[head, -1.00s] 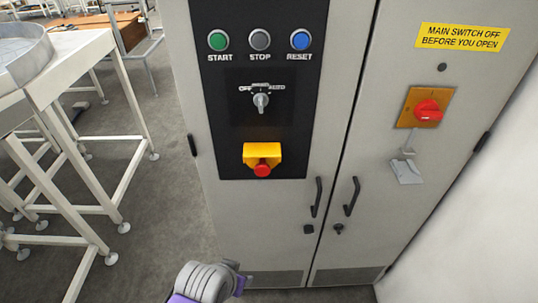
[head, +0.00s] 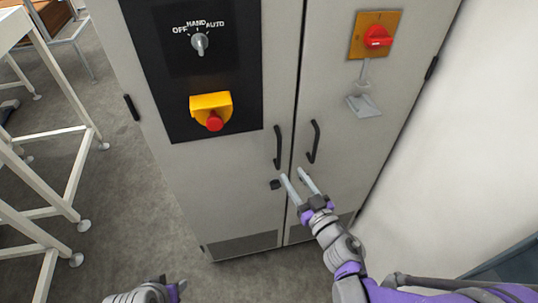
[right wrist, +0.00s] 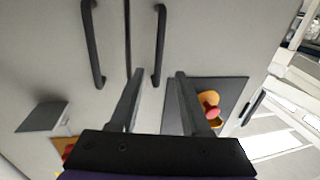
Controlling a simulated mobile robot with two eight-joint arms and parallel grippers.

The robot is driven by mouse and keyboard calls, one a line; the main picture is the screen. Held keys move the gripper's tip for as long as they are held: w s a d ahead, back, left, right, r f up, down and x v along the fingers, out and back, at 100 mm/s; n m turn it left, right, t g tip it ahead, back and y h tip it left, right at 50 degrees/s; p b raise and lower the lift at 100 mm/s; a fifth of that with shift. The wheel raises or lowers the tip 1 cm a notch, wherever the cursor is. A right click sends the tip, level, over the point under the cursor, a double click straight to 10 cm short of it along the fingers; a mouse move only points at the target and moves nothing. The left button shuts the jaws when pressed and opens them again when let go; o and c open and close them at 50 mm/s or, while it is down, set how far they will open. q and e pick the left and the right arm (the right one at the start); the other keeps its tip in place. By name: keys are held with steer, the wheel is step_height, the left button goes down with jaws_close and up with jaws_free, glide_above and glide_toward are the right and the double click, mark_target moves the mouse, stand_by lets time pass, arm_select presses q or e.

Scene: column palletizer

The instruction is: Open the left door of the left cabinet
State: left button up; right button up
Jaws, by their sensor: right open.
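One grey two-door cabinet is in the head view. Its left door (head: 235,190) is shut and has a black bar handle (head: 278,147) near the centre seam. That handle also shows in the right wrist view (right wrist: 160,45), where the picture is turned over. The right door (head: 345,160) is shut and has a matching handle (head: 314,141). My right gripper (head: 293,174) is open and empty, its fingers pointing at the doors just below the handles. In the right wrist view its fingers (right wrist: 159,75) appear either side of the left handle's end; contact cannot be told. My left gripper is only partly visible at the bottom edge.
The left door carries a black panel with a rotary switch (head: 199,44) and a red emergency button (head: 214,121). A red main switch (head: 377,37) is on the right door. White table legs (head: 75,180) stand left; a pale wall (head: 430,160) is right. Floor between is clear.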

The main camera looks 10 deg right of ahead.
mark_target(280, 155)
steer(key=p+x, duration=0.1)
steer(key=x, duration=0.9)
jaws_close()
stand_by(1.2)
